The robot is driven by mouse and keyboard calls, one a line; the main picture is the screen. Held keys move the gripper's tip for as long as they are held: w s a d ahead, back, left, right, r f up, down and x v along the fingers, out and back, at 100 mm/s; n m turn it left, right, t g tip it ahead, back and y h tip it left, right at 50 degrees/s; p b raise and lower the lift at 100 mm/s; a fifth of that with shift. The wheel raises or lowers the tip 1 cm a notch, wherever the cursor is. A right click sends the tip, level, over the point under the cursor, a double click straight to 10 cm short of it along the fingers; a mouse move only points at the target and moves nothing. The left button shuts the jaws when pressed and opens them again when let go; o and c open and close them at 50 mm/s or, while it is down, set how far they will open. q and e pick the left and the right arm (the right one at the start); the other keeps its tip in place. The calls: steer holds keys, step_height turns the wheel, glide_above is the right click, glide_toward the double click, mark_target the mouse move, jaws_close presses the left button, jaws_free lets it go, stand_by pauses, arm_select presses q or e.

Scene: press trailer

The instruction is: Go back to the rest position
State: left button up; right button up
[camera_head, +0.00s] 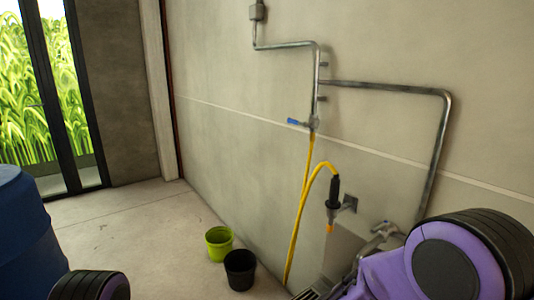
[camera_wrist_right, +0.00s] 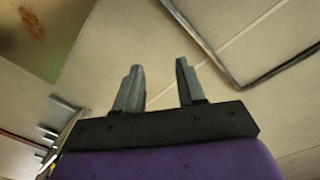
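My right gripper (camera_wrist_right: 159,64) shows in the right wrist view with its two grey fingers apart and nothing between them. In the head view my purple and black right arm fills the lower right corner and hides part of the wall fittings. My left gripper is not in view; only a dark rounded part of my left arm shows at the bottom left edge.
A yellow hose (camera_head: 302,215) hangs from a wall pipe (camera_head: 385,86) with a blue-handled valve (camera_head: 297,122). A green bucket (camera_head: 219,243) and a black bucket (camera_head: 240,270) stand by the wall. A blue barrel (camera_head: 22,240) is at left. Floor between is clear.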

steer(key=w+a+f+n+t+y, duration=0.2)
steer(key=w+f+n+t+y, duration=0.1)
steer(key=f+n+y, duration=0.15)
steer(key=s+d+f+n+g+y, duration=0.1)
steer(key=s+f+n+g+y, duration=0.15)
steer(key=s+f, duration=0.4)
steer(key=s+d+f+n+g+y, duration=0.1)
steer(key=s+f+n+y, duration=0.25)
steer(key=f, duration=0.55)
steer(key=s+d+f+g, duration=0.1)
steer(key=s+f+g, duration=0.1)
steer(key=s, duration=0.5)
steer(key=s+d+f+g, duration=0.2)
steer(key=s+f, duration=0.2)
steer(key=s, duration=0.4)
steer(key=s+d+f+n+g+p, duration=0.1)
steer(key=s+f+g, duration=0.1)
steer(key=s, duration=0.5)
steer(key=shift+s+d+f+y, duration=0.15)
steer(key=shift+d+f+y, duration=0.15)
steer(key=shift+f, duration=0.4)
